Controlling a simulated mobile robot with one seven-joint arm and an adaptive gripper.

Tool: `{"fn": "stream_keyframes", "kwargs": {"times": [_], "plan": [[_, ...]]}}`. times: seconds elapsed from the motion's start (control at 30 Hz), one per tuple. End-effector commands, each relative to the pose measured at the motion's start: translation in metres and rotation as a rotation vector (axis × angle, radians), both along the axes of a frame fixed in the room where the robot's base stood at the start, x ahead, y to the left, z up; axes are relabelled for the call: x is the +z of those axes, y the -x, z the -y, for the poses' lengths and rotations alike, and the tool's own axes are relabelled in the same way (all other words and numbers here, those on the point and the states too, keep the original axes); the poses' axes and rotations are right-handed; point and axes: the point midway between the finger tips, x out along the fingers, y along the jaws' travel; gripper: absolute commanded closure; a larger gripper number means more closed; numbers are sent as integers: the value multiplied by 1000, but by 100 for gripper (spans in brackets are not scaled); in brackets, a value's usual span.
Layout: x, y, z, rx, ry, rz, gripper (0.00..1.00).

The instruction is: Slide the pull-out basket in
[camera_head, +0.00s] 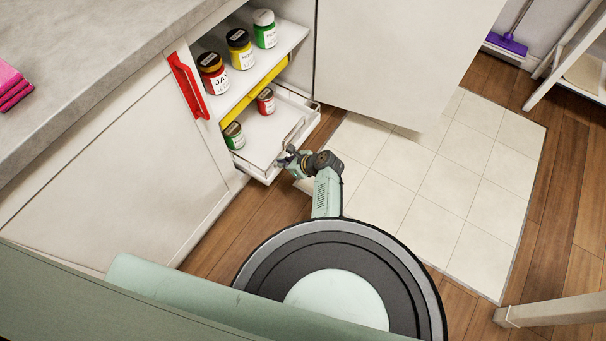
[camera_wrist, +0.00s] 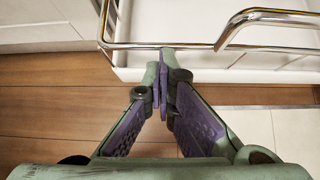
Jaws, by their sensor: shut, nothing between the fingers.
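The pull-out basket (camera_head: 261,134) is a white tray with a chrome rail, low in the open cupboard. It stands partly out past the cupboard front and holds two jars. My gripper (camera_head: 286,160) is at the basket's front edge. In the wrist view the chrome rail of the basket (camera_wrist: 190,45) runs across the top, and a raised chrome handle curves up at the right. My gripper (camera_wrist: 166,55) is shut and empty, its fingertips at the rail. I cannot tell whether they touch it.
A shelf with several jars (camera_head: 239,49) is above the basket, with a yellow strip (camera_head: 254,90) below it. An open white door (camera_head: 393,60) stands to the right. A red handle (camera_head: 187,86) is on the left panel. The tiled floor (camera_head: 430,190) is clear.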

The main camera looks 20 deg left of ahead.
Motion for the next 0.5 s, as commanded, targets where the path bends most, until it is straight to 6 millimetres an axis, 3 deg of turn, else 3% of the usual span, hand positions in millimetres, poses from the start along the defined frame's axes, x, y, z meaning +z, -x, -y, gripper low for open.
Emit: {"fn": "stream_keyframes", "kwargs": {"times": [0.03,0.2,0.5], "plan": [[-2,-4,-16,7,1,1,100],[-3,-17,-58,7,1,1,100],[-2,-36,-112,3,0,0,100]]}}
